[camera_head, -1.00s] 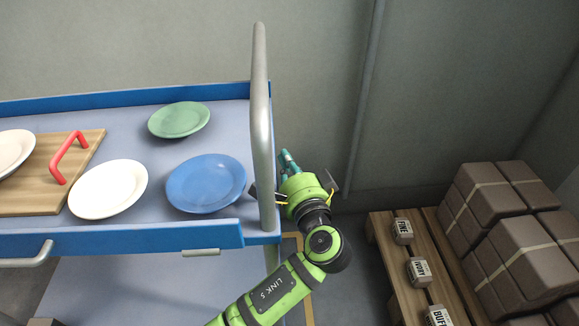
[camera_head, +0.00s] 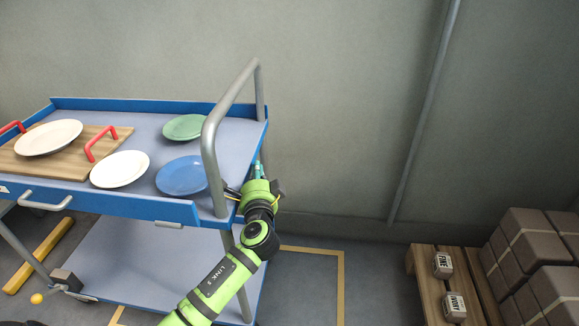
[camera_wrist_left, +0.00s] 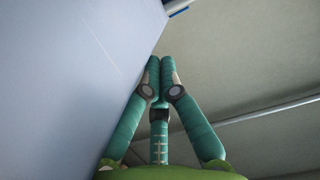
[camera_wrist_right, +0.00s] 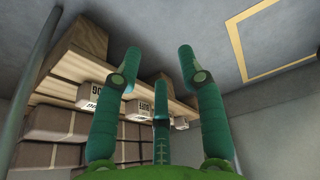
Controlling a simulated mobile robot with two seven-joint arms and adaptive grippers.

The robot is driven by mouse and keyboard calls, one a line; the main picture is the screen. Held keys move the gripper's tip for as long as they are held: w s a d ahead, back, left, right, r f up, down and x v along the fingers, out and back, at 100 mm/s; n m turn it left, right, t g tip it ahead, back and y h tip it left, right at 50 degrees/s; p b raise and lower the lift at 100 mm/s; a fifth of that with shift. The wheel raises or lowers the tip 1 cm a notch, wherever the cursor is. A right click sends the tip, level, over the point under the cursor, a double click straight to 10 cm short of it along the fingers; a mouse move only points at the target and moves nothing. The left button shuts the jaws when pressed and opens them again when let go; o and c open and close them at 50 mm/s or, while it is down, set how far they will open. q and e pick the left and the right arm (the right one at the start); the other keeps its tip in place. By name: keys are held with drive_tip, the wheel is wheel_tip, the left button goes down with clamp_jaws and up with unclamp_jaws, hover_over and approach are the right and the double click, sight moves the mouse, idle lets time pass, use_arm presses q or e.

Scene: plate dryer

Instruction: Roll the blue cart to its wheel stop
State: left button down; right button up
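The blue cart (camera_head: 150,209) stands against the wall at the left in the head view, with a grey top shelf, a lower shelf and a grey tubular handle (camera_head: 211,150) at its right end. My left gripper (camera_head: 257,168) is at the cart's right end, just right of the handle. In the left wrist view its fingertips (camera_wrist_left: 160,75) meet with nothing seen between them, close beside a pale flat surface; contact is unclear. My right gripper (camera_wrist_right: 158,65) is open and empty, seen only in its wrist view. A yellow bar (camera_head: 38,256) lies on the floor at left, possibly the wheel stop.
Green (camera_head: 185,127), blue (camera_head: 182,176) and white (camera_head: 120,169) plates sit on the cart, with a wooden board (camera_head: 60,166) with red handles. A pallet (camera_head: 430,285) with brown boxes stands at right. Taped floor (camera_head: 342,290) between is clear. A small yellow ball (camera_head: 37,298) lies at lower left.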

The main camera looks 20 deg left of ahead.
use_arm(q)
drive_tip(key=s+a, duration=0.3)
drive_tip(key=a, duration=0.7)
drive_tip(key=s+a, duration=0.3)
drive_tip(key=a, duration=0.7)
drive_tip(key=s+a, duration=0.3)
drive_tip(key=a, duration=0.7)
drive_tip(key=shift+a, duration=0.4)
drive_tip(key=shift+s+a+r, duration=0.1)
drive_tip(key=shift+s+a, duration=0.1)
drive_tip(key=shift+a, duration=0.25)
drive_tip(key=shift+w, duration=0.1)
